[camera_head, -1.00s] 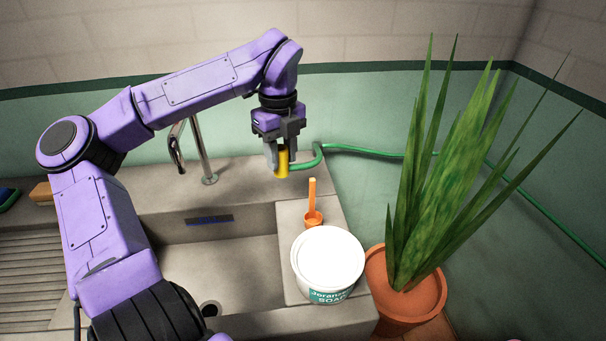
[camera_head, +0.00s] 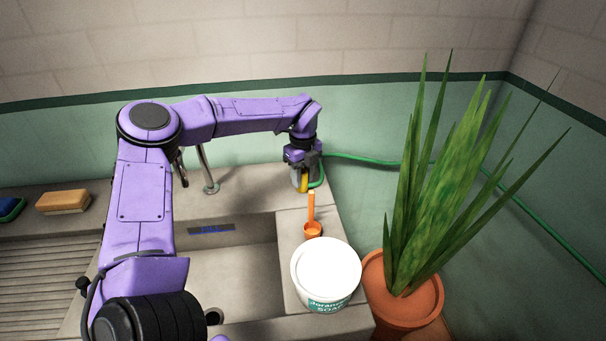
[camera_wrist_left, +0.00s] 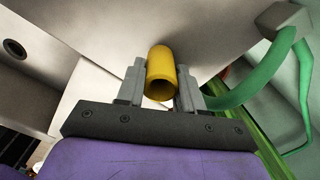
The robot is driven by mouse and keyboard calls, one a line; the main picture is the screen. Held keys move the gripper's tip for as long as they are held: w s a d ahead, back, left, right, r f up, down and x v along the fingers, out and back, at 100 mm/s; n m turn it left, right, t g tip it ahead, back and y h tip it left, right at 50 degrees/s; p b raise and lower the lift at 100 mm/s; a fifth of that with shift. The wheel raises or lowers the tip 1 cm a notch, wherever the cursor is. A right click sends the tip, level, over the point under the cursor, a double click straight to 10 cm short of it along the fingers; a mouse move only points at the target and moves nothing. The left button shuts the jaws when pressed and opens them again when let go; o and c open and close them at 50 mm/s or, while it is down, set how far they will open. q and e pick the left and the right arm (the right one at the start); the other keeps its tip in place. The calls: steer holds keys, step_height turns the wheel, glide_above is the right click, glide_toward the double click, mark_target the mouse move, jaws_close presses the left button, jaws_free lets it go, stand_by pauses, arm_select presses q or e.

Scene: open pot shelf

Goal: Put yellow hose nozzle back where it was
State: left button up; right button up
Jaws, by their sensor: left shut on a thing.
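The yellow hose nozzle (camera_head: 303,181) is between the fingers of my left gripper (camera_head: 302,178), above the back right corner of the sink counter. In the left wrist view the nozzle (camera_wrist_left: 161,72) shows as a short yellow tube with its open end towards the camera, and the gripper (camera_wrist_left: 160,88) is shut on it. The green hose (camera_head: 365,158) runs from beside the gripper to the right along the wall. In the wrist view the hose (camera_wrist_left: 262,78) bends up to a grey block (camera_wrist_left: 285,18). My right gripper is not in view.
An orange scoop (camera_head: 312,228) and a white soap tub (camera_head: 326,272) stand on the counter in front of the gripper. A potted plant (camera_head: 402,300) is at the right. The tap (camera_head: 208,170) stands left of the gripper, behind the sink basin (camera_head: 235,275).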

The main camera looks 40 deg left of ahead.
arm_select(q)
steer(key=shift+f, duration=0.1)
steer(key=shift+f+b, duration=0.15)
steer(key=shift+b, duration=0.15)
steer(key=o, duration=1.1)
steer(key=shift+o, duration=0.2)
step_height(320, 180, up, 13)
steer(key=shift+f, duration=0.2)
